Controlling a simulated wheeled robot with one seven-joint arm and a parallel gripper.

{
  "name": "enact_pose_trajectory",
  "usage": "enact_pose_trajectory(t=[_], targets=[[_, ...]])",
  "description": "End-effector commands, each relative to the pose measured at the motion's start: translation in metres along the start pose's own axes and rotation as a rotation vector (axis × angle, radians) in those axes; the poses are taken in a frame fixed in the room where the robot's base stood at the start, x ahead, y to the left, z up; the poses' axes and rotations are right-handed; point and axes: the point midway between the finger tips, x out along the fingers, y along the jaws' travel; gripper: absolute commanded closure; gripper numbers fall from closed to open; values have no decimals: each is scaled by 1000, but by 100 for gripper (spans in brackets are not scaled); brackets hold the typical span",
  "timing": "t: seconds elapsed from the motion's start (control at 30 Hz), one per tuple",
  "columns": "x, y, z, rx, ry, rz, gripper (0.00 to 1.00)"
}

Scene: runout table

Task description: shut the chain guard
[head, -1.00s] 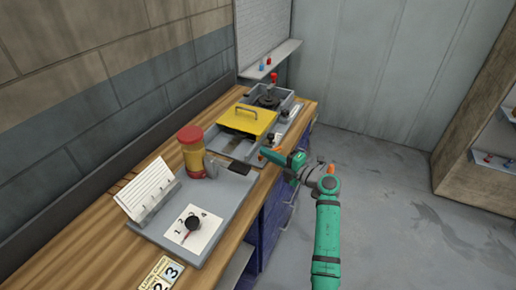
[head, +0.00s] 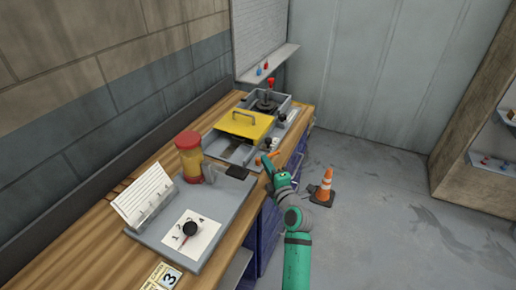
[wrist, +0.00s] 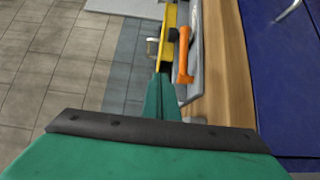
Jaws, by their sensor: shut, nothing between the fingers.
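The chain guard, which I take to be the yellow cover with a raised handle (head: 245,126), lies over part of a grey metal frame (head: 238,151) on the workbench in the head view. The grey bed shows uncovered on its near side.
A red-knobbed lever (head: 270,88) stands behind the cover. A traffic cone (head: 325,187) stands on the floor to the right.

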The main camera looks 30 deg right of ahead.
Motion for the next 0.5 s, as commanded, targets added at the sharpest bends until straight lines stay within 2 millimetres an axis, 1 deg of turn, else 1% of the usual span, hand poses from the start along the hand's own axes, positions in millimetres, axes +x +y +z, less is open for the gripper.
enact_pose_trajectory(t=[0.07,0.17,0.27,0.5], targets=[[1,2,0,-1,-10,5,100],[10,2,1,-2,-10,4,100],[25,2,1,-3,-9,5,100],[66,2,1,-3,-8,3,100]])
